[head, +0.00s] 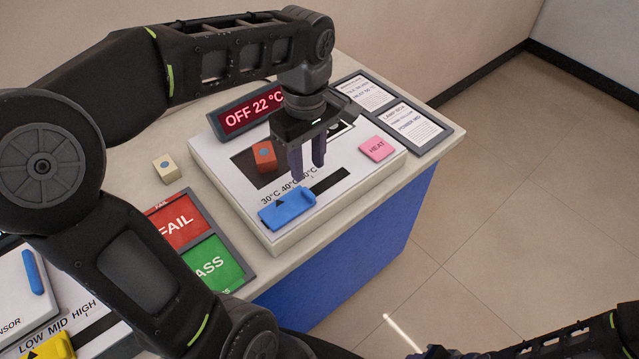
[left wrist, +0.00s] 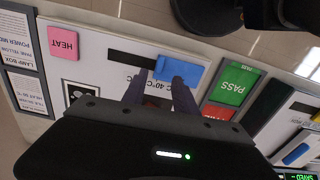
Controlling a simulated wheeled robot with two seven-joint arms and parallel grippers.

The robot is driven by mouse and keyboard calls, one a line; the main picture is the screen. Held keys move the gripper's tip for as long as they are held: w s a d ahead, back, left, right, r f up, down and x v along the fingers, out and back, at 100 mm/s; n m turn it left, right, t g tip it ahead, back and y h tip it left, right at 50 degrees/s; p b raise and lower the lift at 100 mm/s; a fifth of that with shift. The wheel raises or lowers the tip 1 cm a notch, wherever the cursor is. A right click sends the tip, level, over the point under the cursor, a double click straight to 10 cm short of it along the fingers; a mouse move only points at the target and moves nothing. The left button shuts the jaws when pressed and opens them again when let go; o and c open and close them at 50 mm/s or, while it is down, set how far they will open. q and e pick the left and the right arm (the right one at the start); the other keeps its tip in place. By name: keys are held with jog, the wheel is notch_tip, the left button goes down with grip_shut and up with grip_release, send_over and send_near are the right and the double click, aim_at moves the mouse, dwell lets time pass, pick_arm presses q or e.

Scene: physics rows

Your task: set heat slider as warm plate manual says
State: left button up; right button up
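The warm plate (head: 235,185) is a white box with a dark pad and a slot (head: 331,180) marked 30°C, 40°C and a partly covered label. Its blue heat slider (head: 287,208) sits at the slot's 30°C end; it also shows in the left wrist view (left wrist: 180,70). The display (head: 250,112) reads OFF 22 °C. A manual card (head: 366,92) lies behind; its heat number is too small to read surely. My left gripper (head: 308,165) is open and empty above the plate, apart from the slider. My right gripper (head: 440,352) is partly cut off at the bottom edge.
A pink HEAT button (head: 376,148) is at the plate's right. An orange-red block (head: 264,157) stands on the dark pad. A beige block (head: 167,169) and red FAIL (head: 178,221) and green PASS (head: 216,264) areas lie left. Another card (head: 413,127) lies at right.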

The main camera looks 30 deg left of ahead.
aim_at(309, 192)
pick_arm(q)
jog(key=shift+a, duration=0.1)
jog(key=shift+f, duration=0.1)
notch_tip(309, 192, down, 8)
jog(key=shift+r, duration=0.2)
dwell(0.5)
grip_shut()
dwell(1.3)
